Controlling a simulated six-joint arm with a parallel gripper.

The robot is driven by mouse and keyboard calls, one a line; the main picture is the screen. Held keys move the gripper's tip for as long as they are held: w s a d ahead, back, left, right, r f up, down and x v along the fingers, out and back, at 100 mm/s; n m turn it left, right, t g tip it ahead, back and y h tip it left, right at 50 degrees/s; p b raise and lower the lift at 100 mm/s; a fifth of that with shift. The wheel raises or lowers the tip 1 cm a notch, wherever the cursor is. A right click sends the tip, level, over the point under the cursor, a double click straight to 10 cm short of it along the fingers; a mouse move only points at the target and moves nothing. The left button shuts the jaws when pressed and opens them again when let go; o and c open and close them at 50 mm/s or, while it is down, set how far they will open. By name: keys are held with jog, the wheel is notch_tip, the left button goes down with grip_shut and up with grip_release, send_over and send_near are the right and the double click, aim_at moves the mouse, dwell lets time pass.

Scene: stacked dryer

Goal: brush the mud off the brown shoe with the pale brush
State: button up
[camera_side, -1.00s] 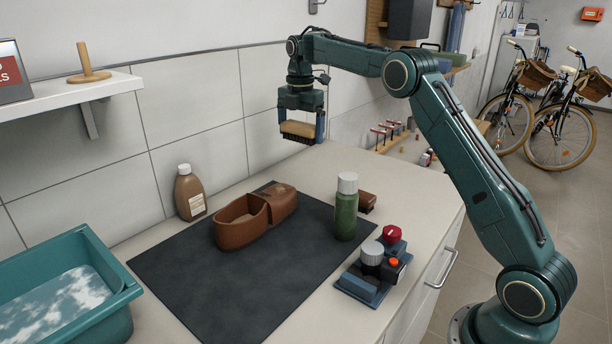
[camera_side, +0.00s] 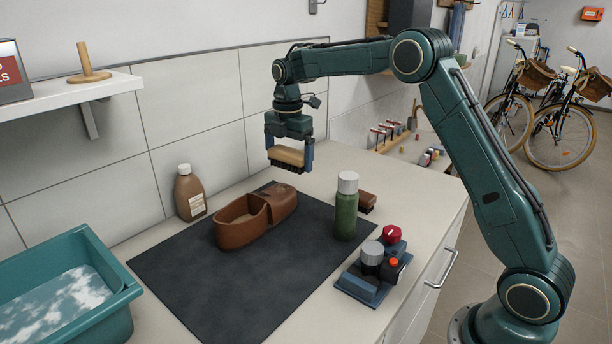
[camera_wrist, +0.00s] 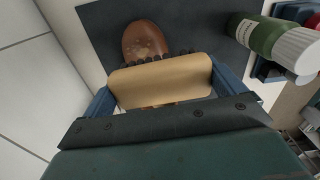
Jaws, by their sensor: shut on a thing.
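The brown shoe (camera_side: 243,222) lies on the dark mat (camera_side: 200,278), its closed toe toward the back right. In the wrist view the shoe's toe (camera_wrist: 143,38) shows a small pale patch, which may be mud. My gripper (camera_side: 289,158) is shut on the pale brush (camera_side: 287,156), which has a tan wooden back and dark bristles pointing down. I hold it in the air above the back of the counter, beyond the toe and apart from it. In the wrist view the brush (camera_wrist: 160,82) spans between the two blue fingers and hides part of the view beyond.
A brown bottle (camera_side: 190,193) stands by the wall. A teal basin (camera_side: 75,290) is at left.

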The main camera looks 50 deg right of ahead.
send_over(291, 195)
jog(key=shift+f, duration=3.25)
jog(key=shift+w+f, duration=0.45)
jog(key=shift+f, duration=0.15)
jog(key=shift+c, duration=0.4)
jog(key=shift+w+a, duration=0.15)
jog(key=shift+w, duration=1.35)
jog(key=shift+w+a, duration=0.1)
jog(key=shift+w, duration=1.4)
jog(key=shift+s+d, duration=0.15)
jog(key=shift+s, duration=1.6)
jog(key=shift+s+d, duration=0.1)
jog(key=shift+s, duration=1.65)
jog(key=shift+w+r, duration=0.15)
jog(key=shift+r, duration=3.95)
